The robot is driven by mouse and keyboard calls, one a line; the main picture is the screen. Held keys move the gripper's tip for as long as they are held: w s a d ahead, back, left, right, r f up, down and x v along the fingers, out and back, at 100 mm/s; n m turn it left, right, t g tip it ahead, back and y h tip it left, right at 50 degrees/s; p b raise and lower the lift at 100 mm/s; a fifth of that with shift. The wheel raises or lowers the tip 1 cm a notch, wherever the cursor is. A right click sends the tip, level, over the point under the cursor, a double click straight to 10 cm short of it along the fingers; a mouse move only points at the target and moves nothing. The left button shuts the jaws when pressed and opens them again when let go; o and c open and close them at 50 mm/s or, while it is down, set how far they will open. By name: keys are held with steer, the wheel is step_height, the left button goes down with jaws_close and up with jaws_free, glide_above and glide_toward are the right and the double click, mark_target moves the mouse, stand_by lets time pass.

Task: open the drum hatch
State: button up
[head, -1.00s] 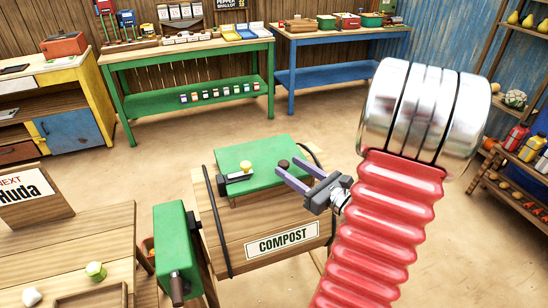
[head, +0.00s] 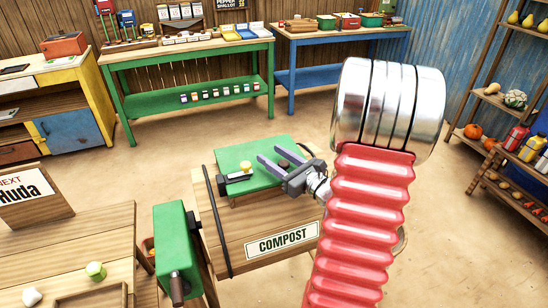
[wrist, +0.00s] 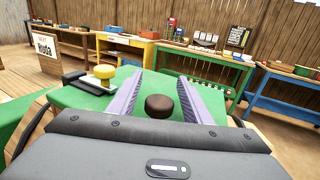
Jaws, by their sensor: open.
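The compost drum (head: 222,226) is wooden with dark bands and a COMPOST label. Its green hatch (head: 240,158) lies closed on top. A yellow knob (head: 246,167) on a pale and dark latch plate sits at the hatch's left; the knob also shows in the wrist view (wrist: 104,72). A dark brown round knob (wrist: 159,106) stands on the hatch. My gripper (head: 272,155) is open over the hatch. In the wrist view its purple fingers (wrist: 160,85) lie on either side of the brown knob, apart from it. The hatch's right edge is partly hidden by my gripper.
A green box with a crank handle (head: 176,250) stands left of the drum. Green (head: 190,55) and blue (head: 335,32) benches stand behind. Open floor lies between.

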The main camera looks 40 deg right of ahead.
steer(key=shift+c, duration=0.4)
jaws_close()
